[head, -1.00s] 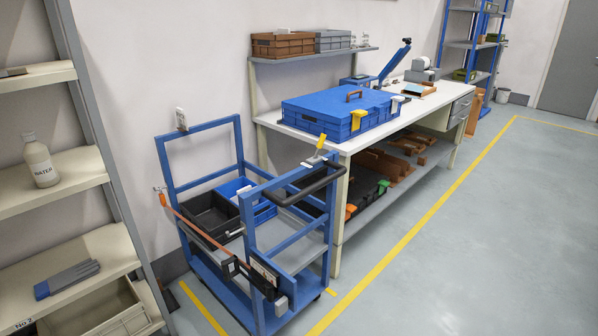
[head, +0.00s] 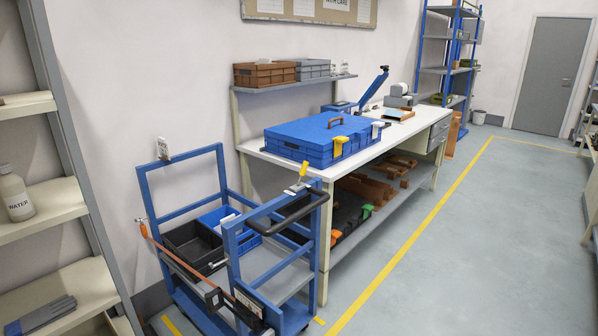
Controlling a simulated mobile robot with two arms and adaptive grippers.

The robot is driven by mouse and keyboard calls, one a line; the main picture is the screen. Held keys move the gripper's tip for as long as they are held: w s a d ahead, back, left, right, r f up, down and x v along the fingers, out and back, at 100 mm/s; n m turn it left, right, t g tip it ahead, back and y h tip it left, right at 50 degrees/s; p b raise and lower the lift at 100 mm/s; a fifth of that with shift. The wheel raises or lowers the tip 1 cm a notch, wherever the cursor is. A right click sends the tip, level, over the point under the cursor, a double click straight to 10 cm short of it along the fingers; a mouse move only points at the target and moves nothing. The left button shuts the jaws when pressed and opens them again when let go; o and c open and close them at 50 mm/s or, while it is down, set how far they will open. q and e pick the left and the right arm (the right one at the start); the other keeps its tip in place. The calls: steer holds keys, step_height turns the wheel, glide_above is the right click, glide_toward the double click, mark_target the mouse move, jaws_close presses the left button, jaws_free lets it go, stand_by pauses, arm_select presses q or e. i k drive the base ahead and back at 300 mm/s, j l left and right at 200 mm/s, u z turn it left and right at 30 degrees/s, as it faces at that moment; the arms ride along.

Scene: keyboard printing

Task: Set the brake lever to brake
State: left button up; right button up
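A blue cart (head: 193,161) stands in the lower left of the head view. On the top rail of its near end, next to the black push handle (head: 303,209), a small lever with a yellow grip (head: 304,171) sticks up at a tilt. It looks like the brake lever, but I cannot read any brake marking by it. Neither of my grippers is in view.
The cart stands close to a workbench (head: 385,140) carrying a blue lidded crate (head: 318,136). A black bin (head: 190,240) sits in the cart. A beige shelf (head: 45,222) is at left. Open grey floor (head: 450,260) with a yellow line lies to the right.

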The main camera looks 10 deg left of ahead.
mark_target(303, 171)
steer(key=i+l+u, duration=0.15)
steer(key=u, duration=0.25)
steer(key=i+l+u, duration=0.15)
steer(key=l+u, duration=0.25)
steer(key=i+l+u, duration=0.1)
steer(key=l, duration=0.35)
steer(key=i+l+u, duration=0.1)
steer(key=l, duration=0.4)
steer(key=i+l+u, duration=0.15)
steer(key=l, duration=0.3)
steer(key=i+l+u, duration=0.1)
steer(key=l, duration=0.4)
steer(key=i+l+u, duration=0.1)
steer(key=l, duration=0.4)
